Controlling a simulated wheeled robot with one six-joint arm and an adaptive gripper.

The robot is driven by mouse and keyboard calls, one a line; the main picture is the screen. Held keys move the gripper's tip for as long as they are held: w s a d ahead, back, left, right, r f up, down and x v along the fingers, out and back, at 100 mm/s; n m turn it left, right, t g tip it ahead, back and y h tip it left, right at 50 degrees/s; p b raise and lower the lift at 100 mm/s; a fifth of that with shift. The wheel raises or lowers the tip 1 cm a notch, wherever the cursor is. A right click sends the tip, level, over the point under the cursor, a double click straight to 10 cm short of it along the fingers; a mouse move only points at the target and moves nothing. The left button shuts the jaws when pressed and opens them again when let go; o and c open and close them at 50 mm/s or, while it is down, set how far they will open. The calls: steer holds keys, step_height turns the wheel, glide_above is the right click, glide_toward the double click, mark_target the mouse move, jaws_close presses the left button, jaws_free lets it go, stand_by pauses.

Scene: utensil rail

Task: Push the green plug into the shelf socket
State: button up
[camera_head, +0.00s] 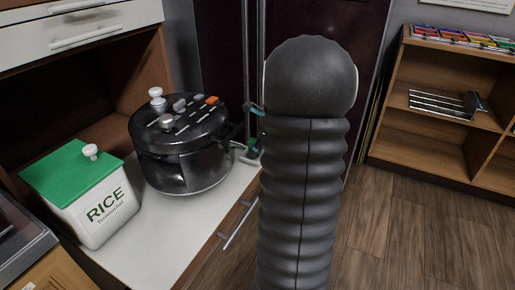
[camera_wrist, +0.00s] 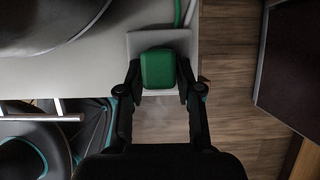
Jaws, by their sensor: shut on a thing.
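The green plug (camera_wrist: 158,69) is a rounded block between the two black fingers of my gripper (camera_wrist: 158,86) in the wrist view. The gripper is shut on it. A grey plate (camera_wrist: 176,42) lies just beyond the plug at the counter's corner, and a green cable (camera_wrist: 178,12) runs up from there. Whether the plate is the shelf socket, and whether the plug touches it, I cannot tell. In the head view my dark arm hides most of the gripper; a small green piece shows at the counter edge (camera_head: 252,150), left of the arm.
On the white counter (camera_head: 213,202) stand a dark glossy pot (camera_head: 185,165) and a white RICE box (camera_head: 100,208) with a green lid. A bar handle (camera_head: 237,225) sticks out below the counter edge. A wooden shelf (camera_head: 428,135) stands at right; wooden floor lies clear before it.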

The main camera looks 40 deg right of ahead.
steer(key=shift+s+f, duration=0.1)
steer(key=shift+f, duration=0.25)
steer(key=o, duration=1.2)
steer(key=shift+f, duration=0.1)
steer(key=o, duration=0.6)
steer(key=shift+r, duration=0.2)
steer(key=shift+r, duration=0.1)
steer(key=shift+r+p, duration=0.45)
steer(key=shift+r, duration=3.5)
